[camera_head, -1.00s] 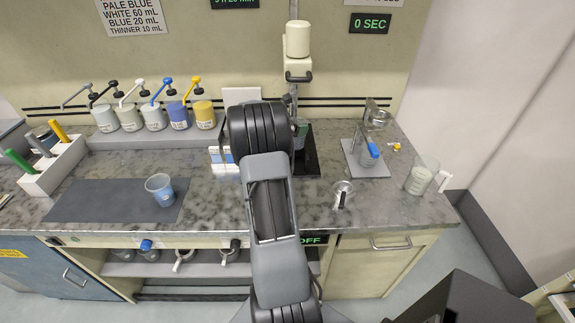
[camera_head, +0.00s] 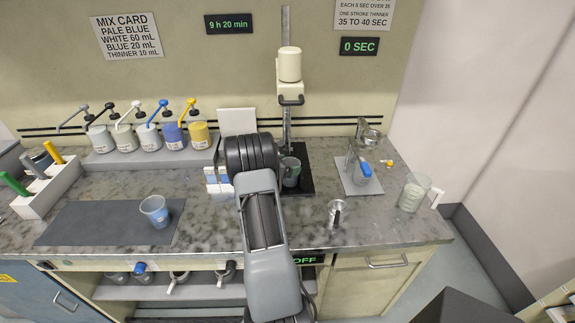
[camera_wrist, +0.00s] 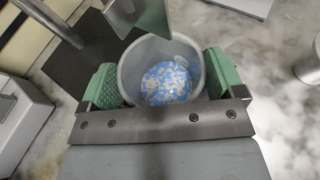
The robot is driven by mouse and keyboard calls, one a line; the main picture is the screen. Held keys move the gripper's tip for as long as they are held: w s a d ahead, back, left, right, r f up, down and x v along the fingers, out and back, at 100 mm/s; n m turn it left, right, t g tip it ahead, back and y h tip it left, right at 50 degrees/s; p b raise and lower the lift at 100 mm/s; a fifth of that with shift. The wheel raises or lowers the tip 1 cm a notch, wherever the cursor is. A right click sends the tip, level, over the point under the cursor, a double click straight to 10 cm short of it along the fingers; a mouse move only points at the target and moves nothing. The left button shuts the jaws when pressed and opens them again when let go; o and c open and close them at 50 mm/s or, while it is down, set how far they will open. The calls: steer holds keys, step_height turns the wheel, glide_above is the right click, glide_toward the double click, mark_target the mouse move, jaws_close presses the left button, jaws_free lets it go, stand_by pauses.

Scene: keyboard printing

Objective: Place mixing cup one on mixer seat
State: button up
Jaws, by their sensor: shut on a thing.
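My gripper (camera_wrist: 160,85) is shut on a grey cup (camera_wrist: 128,78) holding blue and white contents, with one green finger on each side. The cup also shows in the head view (camera_head: 291,172), just right of my arm, at the dark mixer seat plate (camera_head: 303,187). The seat shows beside the cup in the wrist view (camera_wrist: 75,72). I cannot tell whether the cup's base touches it. The white mixer head (camera_head: 289,66) is on its post above. A grey metal part (camera_wrist: 150,14) overlaps the cup's far rim in the wrist view.
Another cup (camera_head: 155,211) stands on the dark mat (camera_head: 95,225) at left. Several pump bottles (camera_head: 148,136) line the back.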

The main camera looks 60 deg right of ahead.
steer(key=shift+f, duration=0.15)
steer(key=o, duration=0.8)
